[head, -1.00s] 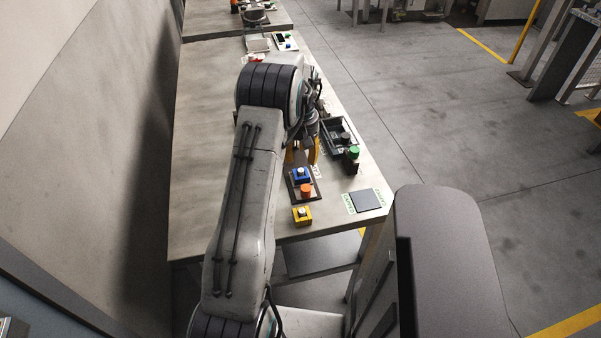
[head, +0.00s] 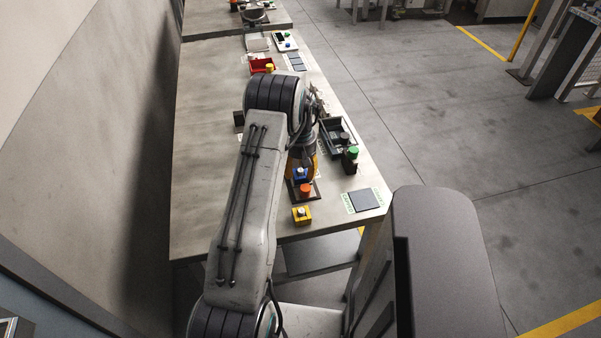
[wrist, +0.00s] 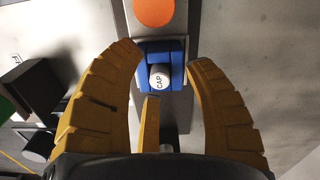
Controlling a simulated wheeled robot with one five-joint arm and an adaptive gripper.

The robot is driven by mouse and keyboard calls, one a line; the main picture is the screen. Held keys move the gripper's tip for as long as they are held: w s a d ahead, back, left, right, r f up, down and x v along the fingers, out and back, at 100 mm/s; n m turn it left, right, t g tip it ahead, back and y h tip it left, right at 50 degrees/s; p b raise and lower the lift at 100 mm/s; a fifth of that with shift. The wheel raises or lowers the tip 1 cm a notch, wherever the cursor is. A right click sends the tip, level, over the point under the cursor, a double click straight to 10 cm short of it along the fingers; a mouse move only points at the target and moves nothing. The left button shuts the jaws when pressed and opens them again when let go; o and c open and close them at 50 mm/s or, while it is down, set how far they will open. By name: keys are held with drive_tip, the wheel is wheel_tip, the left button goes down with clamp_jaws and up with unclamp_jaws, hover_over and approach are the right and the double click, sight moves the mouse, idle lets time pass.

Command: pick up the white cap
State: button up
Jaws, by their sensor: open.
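A white cap (wrist: 160,77) lettered "CAP" sits in a blue block (wrist: 174,50) in the wrist view. In the head view the blue block (head: 301,175) is partly covered by my gripper, and its cap is hard to make out. My gripper (wrist: 166,66) is open, with yellow fingers spread on both sides of the blue block and a third finger below the cap. No finger visibly touches the cap. In the head view the gripper (head: 301,163) points down just behind the block. Another white top (head: 301,211) shows on a yellow block.
An orange round piece (head: 305,188) stands just in front of the blue block. A dark tray (head: 330,124) and a green-topped dark block (head: 351,157) stand to the right. A dark square pad (head: 366,201) lies near the table corner. The table's left side is largely clear.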

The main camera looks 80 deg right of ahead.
drive_tip(key=shift+a+f, duration=0.1)
drive_tip(key=shift+f, duration=0.05)
drive_tip(key=c, duration=0.4)
drive_tip(key=shift+a, duration=0.1)
drive_tip(key=c, duration=0.4)
idle(0.4)
